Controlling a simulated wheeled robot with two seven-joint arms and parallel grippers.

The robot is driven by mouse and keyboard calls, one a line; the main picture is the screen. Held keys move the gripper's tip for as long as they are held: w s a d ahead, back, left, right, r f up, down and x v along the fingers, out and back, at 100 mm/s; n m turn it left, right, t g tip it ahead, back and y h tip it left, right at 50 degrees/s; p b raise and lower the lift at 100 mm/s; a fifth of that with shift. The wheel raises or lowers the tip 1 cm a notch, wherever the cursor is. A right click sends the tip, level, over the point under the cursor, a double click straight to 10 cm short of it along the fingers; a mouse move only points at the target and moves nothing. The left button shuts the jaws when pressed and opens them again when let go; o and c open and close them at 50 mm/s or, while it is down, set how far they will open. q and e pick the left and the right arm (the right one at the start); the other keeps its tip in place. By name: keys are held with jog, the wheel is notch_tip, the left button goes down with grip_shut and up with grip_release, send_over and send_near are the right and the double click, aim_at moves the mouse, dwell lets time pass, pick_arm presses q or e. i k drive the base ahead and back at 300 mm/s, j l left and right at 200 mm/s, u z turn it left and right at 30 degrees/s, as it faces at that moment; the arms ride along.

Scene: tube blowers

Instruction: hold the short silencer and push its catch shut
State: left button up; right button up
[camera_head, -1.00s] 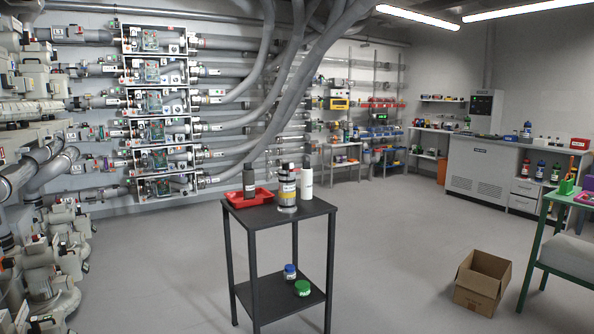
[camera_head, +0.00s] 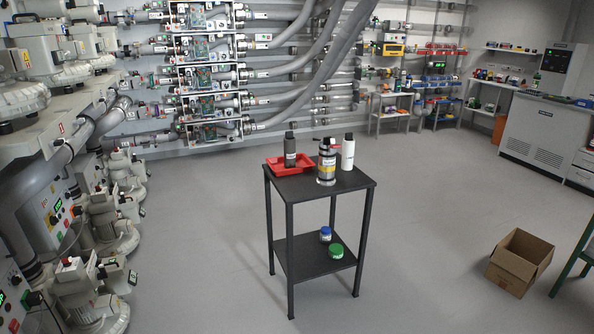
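A small dark table (camera_head: 345,185) stands in mid-room with three upright cylinders on or above its top. A dark grey one (camera_head: 290,150) stands at the red tray (camera_head: 274,168). A silver and black one with a yellow band (camera_head: 326,165) stands near the front edge. A slim white one with a dark cap (camera_head: 348,152) stands to its right. I cannot tell which of these is the short silencer, and no catch can be made out at this size. Neither of my grippers is in view.
The table's lower shelf (camera_head: 300,262) holds a blue-capped jar (camera_head: 325,234) and a green-lidded jar (camera_head: 336,251). An open cardboard box (camera_head: 520,262) sits on the floor at right. Blower machinery (camera_head: 100,220) lines the left. The floor around the table is clear.

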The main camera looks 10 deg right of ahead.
aim_at(332, 145)
jog(key=i+l+u, duration=0.25)
jog(key=i+l, duration=0.15)
jog(key=l, duration=0.25)
jog(key=i+l+u, duration=0.15)
jog(key=l, duration=0.2)
jog(key=i+l+u, duration=0.15)
jog(key=l, duration=0.25)
jog(key=i+l+u, duration=0.1)
jog(key=l, duration=0.3)
jog(key=i+l+u, duration=0.15)
jog(key=l, duration=0.25)
